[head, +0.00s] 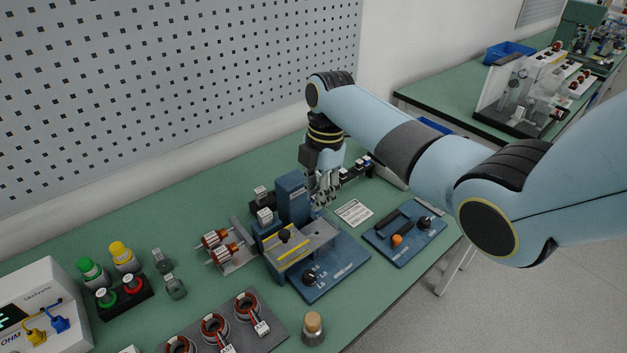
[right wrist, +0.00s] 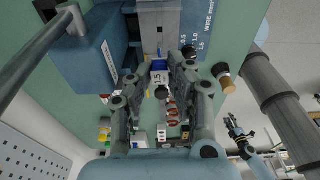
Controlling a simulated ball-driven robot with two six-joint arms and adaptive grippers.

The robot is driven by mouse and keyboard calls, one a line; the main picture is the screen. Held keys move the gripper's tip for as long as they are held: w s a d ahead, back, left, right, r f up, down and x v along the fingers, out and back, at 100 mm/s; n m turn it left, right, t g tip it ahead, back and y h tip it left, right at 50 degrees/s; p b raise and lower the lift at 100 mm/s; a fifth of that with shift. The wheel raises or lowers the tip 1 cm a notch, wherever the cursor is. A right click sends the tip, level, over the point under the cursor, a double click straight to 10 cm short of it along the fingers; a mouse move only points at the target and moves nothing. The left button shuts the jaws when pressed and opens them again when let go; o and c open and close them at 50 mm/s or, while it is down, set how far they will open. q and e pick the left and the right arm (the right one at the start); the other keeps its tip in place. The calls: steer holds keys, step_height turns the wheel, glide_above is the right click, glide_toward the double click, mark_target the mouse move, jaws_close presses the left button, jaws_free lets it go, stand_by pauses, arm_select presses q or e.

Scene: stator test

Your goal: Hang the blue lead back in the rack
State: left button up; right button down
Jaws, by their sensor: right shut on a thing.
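A blue plug (head: 60,323), seemingly the end of the blue lead, sits in the front of the white ohm meter (head: 38,290) at the lower left, beside a yellow one. I cannot make out a lead rack. My right gripper (head: 325,193) is behind the blue fixture, far from the meter. In the right wrist view its fingers (right wrist: 161,75) are shut on a small white and blue block marked 1.5 (right wrist: 159,78). What looks like my left gripper (right wrist: 234,124) shows small in that view, too small to tell its jaws.
A blue fixture (head: 341,270) with a tower stands mid-bench. A black rack (head: 355,168), a white card (head: 354,213) and a blue board (head: 420,245) lie near the right gripper.

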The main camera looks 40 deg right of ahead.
mark_target(317, 218)
steer(key=shift+f+b, duration=0.3)
steer(key=shift+f, duration=0.15)
step_height(317, 218, down, 3)
steer(key=b, duration=0.3)
steer(key=shift+f+b, duration=0.2)
steer(key=shift+b, duration=0.2)
steer(key=shift+r+p, duration=0.4)
steer(key=shift+f, duration=0.1)
steer(key=shift+f, duration=0.2)
steer(key=shift+f, duration=0.5)
steer(key=shift+f, duration=0.15)
steer(key=shift+f+b, duration=0.55)
steer(key=shift+f, duration=0.35)
steer(key=shift+f, duration=0.15)
